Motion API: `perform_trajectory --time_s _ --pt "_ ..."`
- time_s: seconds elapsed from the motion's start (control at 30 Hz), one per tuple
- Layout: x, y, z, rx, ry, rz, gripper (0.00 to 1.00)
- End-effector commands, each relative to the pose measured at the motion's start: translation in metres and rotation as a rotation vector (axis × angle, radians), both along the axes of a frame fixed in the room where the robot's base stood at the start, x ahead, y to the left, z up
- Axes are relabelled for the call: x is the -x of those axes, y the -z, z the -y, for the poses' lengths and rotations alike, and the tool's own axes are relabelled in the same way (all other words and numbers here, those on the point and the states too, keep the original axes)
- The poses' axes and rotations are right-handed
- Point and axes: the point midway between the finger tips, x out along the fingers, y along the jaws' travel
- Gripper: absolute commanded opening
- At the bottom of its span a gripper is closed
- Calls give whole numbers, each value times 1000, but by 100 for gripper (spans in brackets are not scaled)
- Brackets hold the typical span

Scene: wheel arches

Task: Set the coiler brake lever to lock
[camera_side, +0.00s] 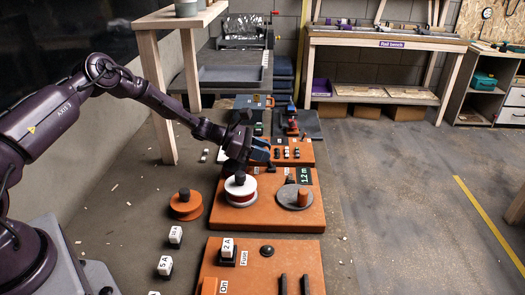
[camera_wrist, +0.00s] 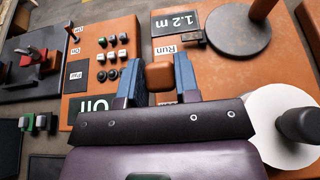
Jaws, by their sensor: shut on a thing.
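My gripper (camera_side: 258,153) is low over the back edge of the orange coiler board (camera_side: 270,216), with its blue fingers pointing down. In the wrist view my gripper (camera_wrist: 159,82) is shut on an orange-brown block (camera_wrist: 159,76), which looks like the handle of the coiler brake lever. A white label reading "Run" (camera_wrist: 170,49) lies just beyond the block. The lever's lower part and any "Lock" label are hidden by my gripper. The board carries a white and red spool (camera_side: 240,192), a grey disc with a post (camera_side: 291,200) and a "1.2 m" display (camera_side: 304,176).
A panel with several small switches (camera_side: 290,152) stands just behind the coiler board. An orange spool (camera_side: 186,206) sits to the left. A front board (camera_side: 247,272) holds a "2 A" fuse block (camera_side: 228,248).

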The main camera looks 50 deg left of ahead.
Motion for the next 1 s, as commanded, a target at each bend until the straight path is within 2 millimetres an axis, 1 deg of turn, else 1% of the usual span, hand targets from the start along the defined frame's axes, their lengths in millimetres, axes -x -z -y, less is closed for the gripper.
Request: perform_trajectory --time_s 0.1,0.13,0.17,0.2,0.23,0.5,0.63,0.77,1.0 --pt "0 2 -1 -2 -1 -3 6" --pt "0 2 -1 -2 -1 -3 34" --pt "1 2 -1 -2 -1 -3 41" --pt "1 2 -1 -2 -1 -3 50" --pt "1 2 -1 -2 -1 -3 55" --pt "1 1 -1 -1 0 -3 55" --pt "6 -3 -7 -2 -2 -2 55" --pt "20 -11 -22 -3 -4 -3 55" --pt "56 -32 -57 -3 -4 -4 55"
